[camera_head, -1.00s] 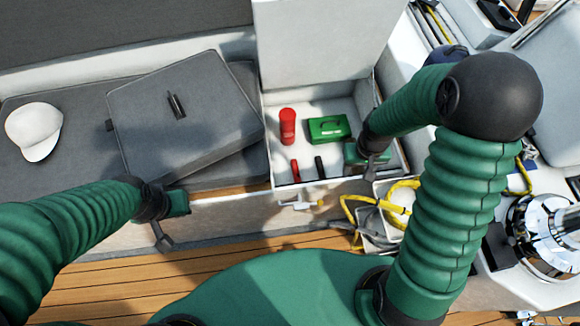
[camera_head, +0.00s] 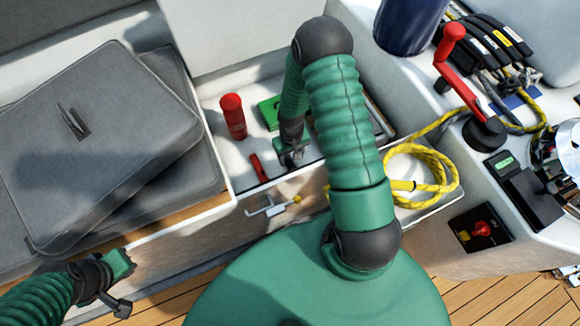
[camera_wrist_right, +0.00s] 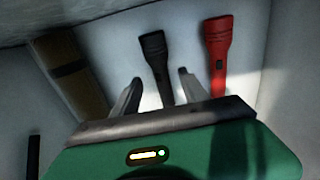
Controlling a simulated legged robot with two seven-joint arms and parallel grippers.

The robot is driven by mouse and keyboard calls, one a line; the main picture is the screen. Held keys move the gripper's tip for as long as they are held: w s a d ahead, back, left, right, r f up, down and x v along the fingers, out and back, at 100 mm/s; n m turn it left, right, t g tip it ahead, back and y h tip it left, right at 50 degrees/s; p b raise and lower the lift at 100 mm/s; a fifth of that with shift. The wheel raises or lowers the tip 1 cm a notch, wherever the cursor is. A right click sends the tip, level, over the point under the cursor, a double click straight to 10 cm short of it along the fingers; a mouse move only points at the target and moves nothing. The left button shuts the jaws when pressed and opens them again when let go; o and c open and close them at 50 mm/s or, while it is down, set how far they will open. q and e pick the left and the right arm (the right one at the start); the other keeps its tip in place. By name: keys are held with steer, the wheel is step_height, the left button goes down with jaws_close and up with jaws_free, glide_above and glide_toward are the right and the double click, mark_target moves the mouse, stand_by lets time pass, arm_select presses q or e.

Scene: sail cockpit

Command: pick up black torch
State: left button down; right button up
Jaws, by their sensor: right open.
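The black torch (camera_wrist_right: 157,65) shows in the right wrist view, lying on the pale locker floor. Its lower end is between the two fingers of my right gripper (camera_wrist_right: 158,90). The gripper is open and not closed on it. In the head view my right gripper (camera_head: 292,156) is down inside the open locker and hides the black torch. A red torch (camera_wrist_right: 219,50) lies just right of the black one in the wrist view, and in the head view (camera_head: 258,167). My left gripper (camera_head: 121,290) is at the lower left, away from the locker; its jaw state is unclear.
The locker also holds a red canister (camera_head: 233,116) and a partly hidden green box (camera_head: 268,112). The locker's front wall (camera_head: 270,185) is close to my right gripper. Grey cushions (camera_head: 105,140) lie left. A yellow rope (camera_head: 425,170) lies right.

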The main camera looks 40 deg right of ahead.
steer(key=shift+d+f, duration=0.1)
steer(key=shift+f, duration=0.4)
steer(key=f+b, duration=0.1)
steer(key=f, duration=0.1)
steer(key=f+b, duration=0.2)
steer(key=shift+w+f, duration=0.2)
steer(key=shift+f, duration=0.1)
steer(key=shift+r, duration=0.15)
jaws_close()
